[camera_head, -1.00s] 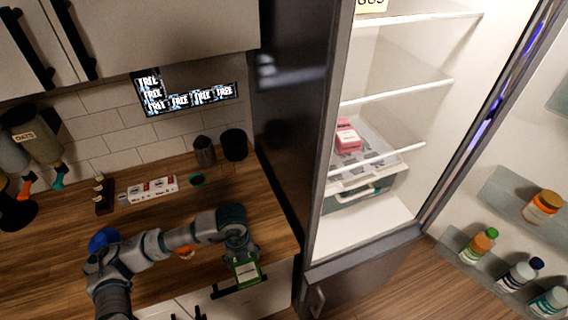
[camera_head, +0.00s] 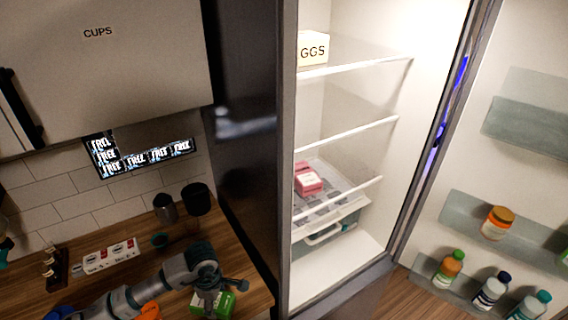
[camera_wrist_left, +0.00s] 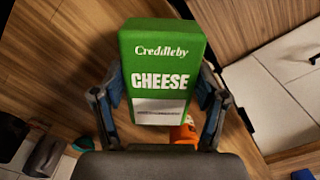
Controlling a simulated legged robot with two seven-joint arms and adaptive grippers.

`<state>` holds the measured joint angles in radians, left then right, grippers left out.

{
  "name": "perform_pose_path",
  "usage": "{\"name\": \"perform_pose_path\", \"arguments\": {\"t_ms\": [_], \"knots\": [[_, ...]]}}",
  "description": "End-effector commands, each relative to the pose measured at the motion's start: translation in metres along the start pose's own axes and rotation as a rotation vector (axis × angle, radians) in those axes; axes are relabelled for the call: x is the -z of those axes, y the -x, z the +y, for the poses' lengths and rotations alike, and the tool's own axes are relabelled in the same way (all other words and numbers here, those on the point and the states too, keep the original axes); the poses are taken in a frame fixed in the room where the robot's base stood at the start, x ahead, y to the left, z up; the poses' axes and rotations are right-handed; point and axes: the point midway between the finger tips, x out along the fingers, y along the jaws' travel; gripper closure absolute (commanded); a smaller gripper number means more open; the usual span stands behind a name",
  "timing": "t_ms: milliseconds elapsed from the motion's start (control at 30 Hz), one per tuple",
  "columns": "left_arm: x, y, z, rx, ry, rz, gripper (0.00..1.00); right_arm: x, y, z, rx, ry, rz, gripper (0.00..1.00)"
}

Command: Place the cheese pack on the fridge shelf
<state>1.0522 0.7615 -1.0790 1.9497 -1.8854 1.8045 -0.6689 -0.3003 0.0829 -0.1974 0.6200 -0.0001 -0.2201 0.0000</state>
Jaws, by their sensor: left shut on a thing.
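The green cheese pack (camera_head: 226,304) is at the bottom of the head view, in front of the counter edge. In the left wrist view the cheese pack (camera_wrist_left: 165,60) stands between the fingers, its printed face toward the camera. My left gripper (camera_head: 211,297) is shut on it; in the wrist view its fingers (camera_wrist_left: 160,110) press on both sides. The open fridge (camera_head: 340,255) is to the right of the gripper. Its glass shelves show as an upper shelf (camera_head: 358,68), a middle shelf (camera_head: 350,134) and a lower shelf (camera_head: 340,197). My right gripper is not in view.
An egg box (camera_head: 312,49) is on the upper shelf and a pink pack (camera_head: 308,180) lies lower down. The middle shelf looks clear. The dark fridge side (camera_head: 243,130) stands between counter and interior. The open door (camera_head: 475,212) holds several bottles at right.

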Motion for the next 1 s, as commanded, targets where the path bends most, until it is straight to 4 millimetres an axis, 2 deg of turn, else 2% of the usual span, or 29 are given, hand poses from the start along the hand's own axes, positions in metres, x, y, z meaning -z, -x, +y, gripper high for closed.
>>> {"name": "perform_pose_path", "arguments": {"t_ms": [200, 400, 500, 700, 1000], "knots": [[0.001, 0.004, 0.013, -0.001, -0.554, 0.001, 0.73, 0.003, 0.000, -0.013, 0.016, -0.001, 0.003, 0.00], [0.005, 0.006, 0.022, -0.001, -1.023, 0.000, 0.73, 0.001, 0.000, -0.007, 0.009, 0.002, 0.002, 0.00], [0.007, 0.007, 0.026, -0.003, -1.198, -0.001, 0.73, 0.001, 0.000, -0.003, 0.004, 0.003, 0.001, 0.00], [0.009, 0.008, 0.030, -0.004, -1.388, 0.000, 0.73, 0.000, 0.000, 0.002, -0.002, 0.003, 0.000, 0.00], [0.008, 0.008, 0.030, -0.003, -1.417, -0.001, 0.73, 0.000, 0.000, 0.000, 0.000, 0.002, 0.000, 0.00]]}}
